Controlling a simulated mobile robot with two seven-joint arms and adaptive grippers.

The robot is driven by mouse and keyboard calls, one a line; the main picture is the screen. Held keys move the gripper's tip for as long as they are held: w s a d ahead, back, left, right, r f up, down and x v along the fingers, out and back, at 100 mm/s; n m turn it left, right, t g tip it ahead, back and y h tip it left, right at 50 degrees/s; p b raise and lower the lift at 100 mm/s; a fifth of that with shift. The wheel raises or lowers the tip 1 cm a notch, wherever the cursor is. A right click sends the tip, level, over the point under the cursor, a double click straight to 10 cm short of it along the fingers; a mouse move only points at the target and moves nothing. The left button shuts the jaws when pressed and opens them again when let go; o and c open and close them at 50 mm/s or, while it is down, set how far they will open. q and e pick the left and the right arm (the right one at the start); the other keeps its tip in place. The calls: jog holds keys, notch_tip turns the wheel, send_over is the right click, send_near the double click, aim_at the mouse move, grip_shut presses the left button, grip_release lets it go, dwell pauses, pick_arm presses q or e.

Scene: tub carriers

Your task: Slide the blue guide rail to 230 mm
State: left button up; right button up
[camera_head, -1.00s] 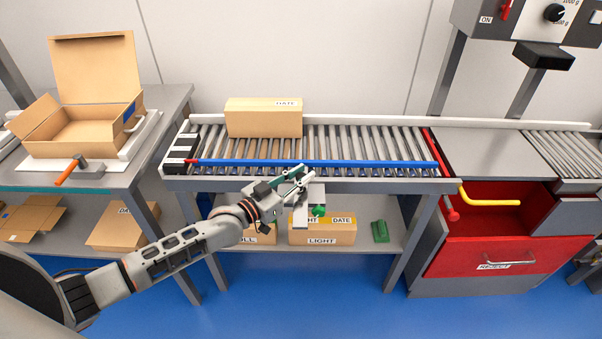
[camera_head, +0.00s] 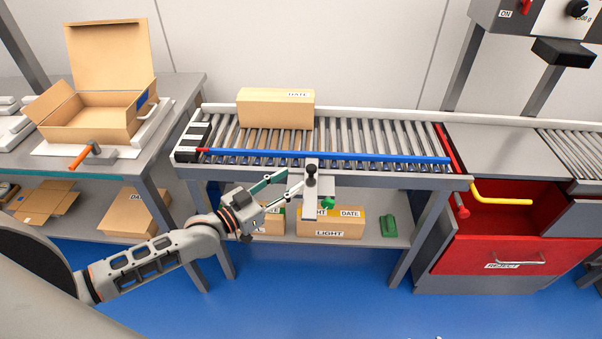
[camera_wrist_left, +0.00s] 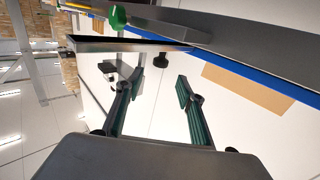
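The blue guide rail (camera_head: 380,159) runs along the near side of the roller conveyor in the head view. It also shows in the left wrist view (camera_wrist_left: 243,70). Its red end (camera_head: 203,150) lies by a black-and-white scale (camera_head: 193,141); the numbers are unreadable. A grey bracket (camera_head: 311,190) with a black knob (camera_head: 311,169) and a green knob (camera_head: 327,203) sits at the front of the conveyor. My left gripper (camera_head: 291,180) is open and empty, just left of the bracket. The wrist view shows its fingers apart (camera_wrist_left: 160,84). My right gripper is out of view.
A closed carton (camera_head: 270,112) stands on the rollers behind the rail. An open carton (camera_head: 85,122) and an orange-handled tool (camera_head: 93,155) are on the left table. Boxes lie on the shelf below. A red reject bin (camera_head: 500,255) stands at right.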

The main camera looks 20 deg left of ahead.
pick_arm(q)
jog(key=shift+v, duration=1.5)
